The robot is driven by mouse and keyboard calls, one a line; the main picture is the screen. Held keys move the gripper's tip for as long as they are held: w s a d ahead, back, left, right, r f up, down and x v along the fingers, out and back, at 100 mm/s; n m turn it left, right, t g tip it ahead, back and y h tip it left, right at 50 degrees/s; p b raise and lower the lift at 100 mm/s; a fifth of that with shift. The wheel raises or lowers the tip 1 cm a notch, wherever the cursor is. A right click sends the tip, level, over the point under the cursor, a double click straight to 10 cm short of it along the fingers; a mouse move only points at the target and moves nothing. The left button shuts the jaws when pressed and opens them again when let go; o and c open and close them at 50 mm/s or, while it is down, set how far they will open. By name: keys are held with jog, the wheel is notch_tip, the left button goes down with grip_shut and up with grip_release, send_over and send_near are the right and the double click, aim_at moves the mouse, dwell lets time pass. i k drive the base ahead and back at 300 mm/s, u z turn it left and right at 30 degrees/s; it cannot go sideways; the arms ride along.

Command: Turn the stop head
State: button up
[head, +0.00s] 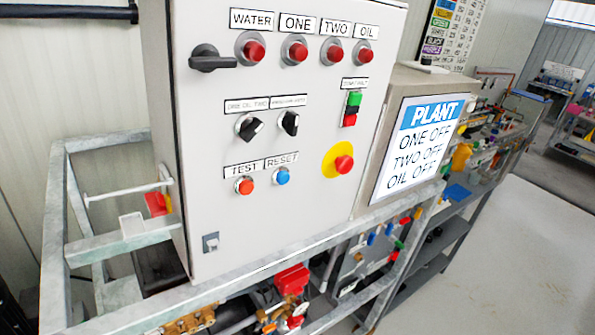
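The stop head (344,165) is a red mushroom button on a yellow backing disc (328,160). It sits at the lower right of the pale grey control panel (215,165), below a green and red switch block (352,107). Nothing covers it in the head view. The picture does not show clearly whether it is pressed in or out. My gripper does not show in this view, so its place and state cannot be seen.
The panel also carries red lamps (296,51), black selector knobs (249,127), and a black handle (212,60). A metal frame (240,275) surrounds it. A PLANT sign (420,140) stands right of it. Open floor (510,260) lies at the right.

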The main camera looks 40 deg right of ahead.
aim_at(341, 164)
jog(key=k, duration=0.45)
jog(key=u, duration=0.05)
jog(key=i, duration=0.9)
jog(key=z, duration=0.75)
